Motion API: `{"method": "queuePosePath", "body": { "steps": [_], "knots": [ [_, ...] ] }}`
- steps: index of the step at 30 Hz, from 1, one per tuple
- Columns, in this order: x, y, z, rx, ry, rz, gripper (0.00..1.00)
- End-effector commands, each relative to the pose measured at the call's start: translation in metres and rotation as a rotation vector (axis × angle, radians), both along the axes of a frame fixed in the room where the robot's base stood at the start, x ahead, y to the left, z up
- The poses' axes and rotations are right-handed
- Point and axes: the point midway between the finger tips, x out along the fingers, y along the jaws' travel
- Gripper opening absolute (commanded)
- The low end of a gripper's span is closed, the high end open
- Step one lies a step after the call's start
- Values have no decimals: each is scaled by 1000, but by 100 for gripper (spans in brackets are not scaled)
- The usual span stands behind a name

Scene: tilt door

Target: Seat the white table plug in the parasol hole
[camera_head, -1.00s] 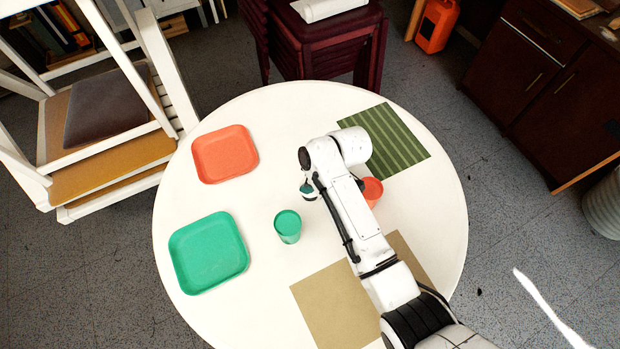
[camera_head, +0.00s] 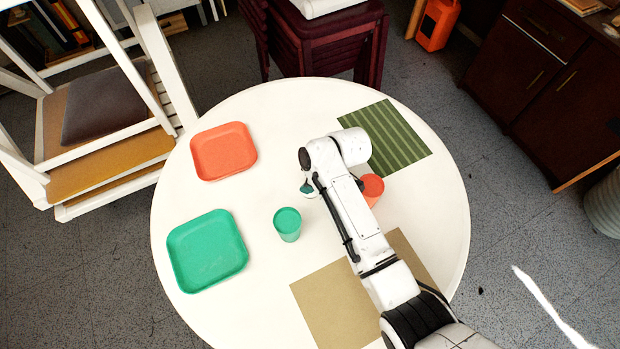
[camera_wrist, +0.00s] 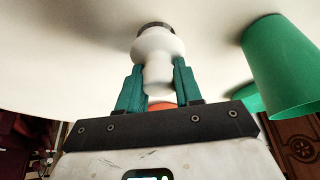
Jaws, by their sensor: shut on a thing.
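The white table plug (camera_wrist: 157,50) is in my gripper (camera_wrist: 160,88), between the two teal fingers, in the wrist view. It has a rounded collar, and its far end points at the tabletop. A dark grey patch (camera_wrist: 156,25) shows at that end; it looks like the parasol hole, but I cannot tell whether the plug is in it or just above it. In the head view my gripper (camera_head: 307,188) is low over the middle of the round white table (camera_head: 255,112), mostly hidden by my arm. The hole is hidden there.
A green cup (camera_head: 287,225) stands just left of my gripper, and an orange cup (camera_head: 373,187) to its right behind my arm. An orange plate (camera_head: 223,152) and a green plate (camera_head: 207,252) lie at left. A striped green mat (camera_head: 395,140) and a tan mat (camera_head: 335,305) lie at right.

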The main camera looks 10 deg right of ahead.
Motion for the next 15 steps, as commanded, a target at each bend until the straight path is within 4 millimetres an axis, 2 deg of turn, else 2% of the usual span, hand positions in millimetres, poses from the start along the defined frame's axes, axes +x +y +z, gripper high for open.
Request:
{"method": "queuePosePath", "body": {
  "steps": [15],
  "knots": [
    [0,0,-13,0,0,0,4]
  ]
}}
